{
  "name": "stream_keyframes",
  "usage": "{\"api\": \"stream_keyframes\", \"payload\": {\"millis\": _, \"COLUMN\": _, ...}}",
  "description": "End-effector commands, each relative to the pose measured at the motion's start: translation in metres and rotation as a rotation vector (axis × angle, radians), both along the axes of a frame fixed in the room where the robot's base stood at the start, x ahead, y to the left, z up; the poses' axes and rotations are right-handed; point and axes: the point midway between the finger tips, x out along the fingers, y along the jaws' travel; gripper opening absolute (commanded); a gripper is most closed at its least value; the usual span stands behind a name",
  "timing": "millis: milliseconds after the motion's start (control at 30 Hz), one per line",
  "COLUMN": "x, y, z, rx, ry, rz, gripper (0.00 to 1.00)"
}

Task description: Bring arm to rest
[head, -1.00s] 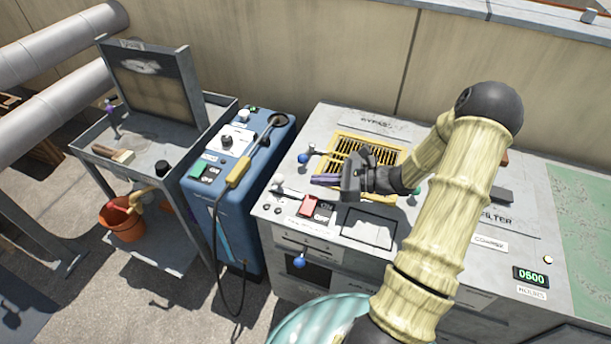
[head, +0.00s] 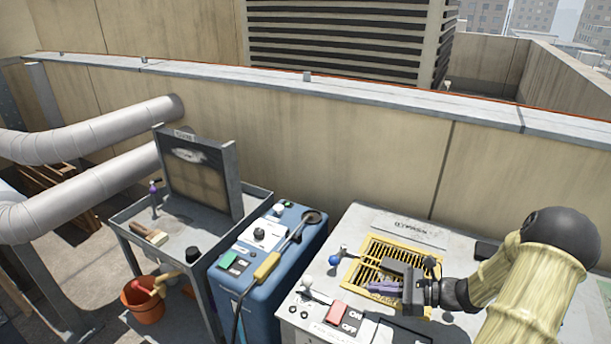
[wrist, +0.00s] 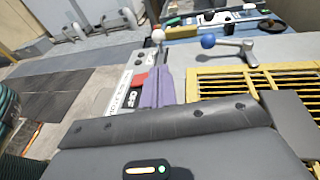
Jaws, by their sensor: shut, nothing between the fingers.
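My gripper (head: 383,287) is at the right of the head view, shut and empty. Its purple fingers are together and point left, above the grey-white condenser cabinet top (head: 452,237). It hovers over the front part of the yellow grille (head: 398,252); the head view does not show a clear gap or contact. In the wrist view the purple fingers (wrist: 158,88) show beyond the dark gripper body, with the grille (wrist: 215,88) to their right. My bent arm hides part of the cabinet's right side.
A blue-knobbed lever (head: 336,260), a white-knobbed lever (head: 307,284) and a red ON/OFF switch (head: 337,314) stand near the gripper. A blue unit (head: 285,263) with a yellow-handled wand (head: 267,266) is left of the cabinet. Further left are a grey cart (head: 187,233) and an orange bucket (head: 146,302).

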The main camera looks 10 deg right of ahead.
Motion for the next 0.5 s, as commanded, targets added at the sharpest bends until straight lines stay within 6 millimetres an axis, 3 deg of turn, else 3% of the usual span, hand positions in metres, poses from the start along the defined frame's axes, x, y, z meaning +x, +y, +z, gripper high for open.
{"api": "stream_keyframes", "payload": {"millis": 167, "x": -0.009, "y": 0.032, "z": 0.001, "rx": -0.123, "ry": 0.005, "rz": 0.137, "gripper": 0.00}}
{"api": "stream_keyframes", "payload": {"millis": 300, "x": -0.034, "y": 0.069, "z": -0.001, "rx": -0.352, "ry": -0.012, "rz": 0.364, "gripper": 0.00}}
{"api": "stream_keyframes", "payload": {"millis": 500, "x": -0.075, "y": 0.100, "z": 0.002, "rx": -0.725, "ry": -0.119, "rz": 0.726, "gripper": 0.00}}
